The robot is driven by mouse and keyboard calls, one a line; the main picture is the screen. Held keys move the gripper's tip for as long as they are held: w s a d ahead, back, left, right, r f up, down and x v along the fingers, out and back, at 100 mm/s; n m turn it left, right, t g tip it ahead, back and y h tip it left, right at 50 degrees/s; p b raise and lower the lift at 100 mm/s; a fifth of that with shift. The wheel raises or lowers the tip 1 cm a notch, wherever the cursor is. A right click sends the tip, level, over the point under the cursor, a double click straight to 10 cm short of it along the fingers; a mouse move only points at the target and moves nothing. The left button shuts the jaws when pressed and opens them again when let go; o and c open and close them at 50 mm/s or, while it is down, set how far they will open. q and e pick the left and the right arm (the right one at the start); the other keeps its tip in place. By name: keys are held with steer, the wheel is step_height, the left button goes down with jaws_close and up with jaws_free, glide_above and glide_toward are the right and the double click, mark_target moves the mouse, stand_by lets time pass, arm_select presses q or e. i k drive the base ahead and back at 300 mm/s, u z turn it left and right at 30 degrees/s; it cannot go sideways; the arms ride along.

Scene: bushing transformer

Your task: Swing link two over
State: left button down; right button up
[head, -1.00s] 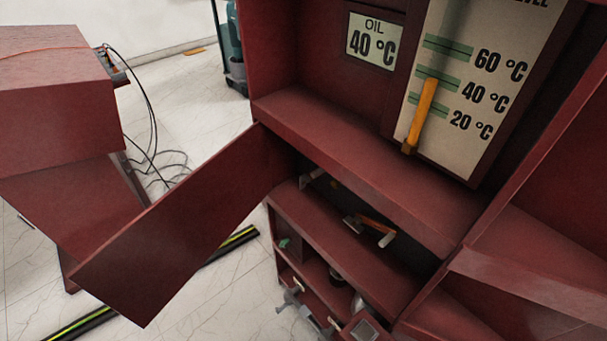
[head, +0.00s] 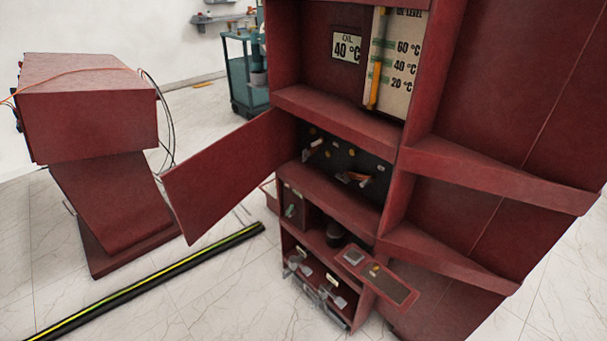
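Two small links sit on a dark panel (head: 340,157) inside the open middle compartment of the red cabinet. The left link (head: 313,148) has a pale metal end with an orange-brown part and is tilted. The right link (head: 356,178) is orange-brown with pale ends and sticks out from the panel. Several round brass-coloured studs are near them. No readable number shows which one is link two. Neither of my grippers is in the head view, so nothing shows in their grasp.
A red door (head: 225,175) hangs open to the left of the compartment. Below are a shelf with a dark cylinder (head: 334,235), a tilted flap (head: 378,277) and grey metal fittings (head: 298,266). A red pedestal box (head: 90,105) stands left. A black-yellow floor strip (head: 150,282) crosses the floor.

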mark_target(315, 145)
steer(key=z, duration=1)
steer(key=i, duration=0.55)
steer(key=u, duration=0.05)
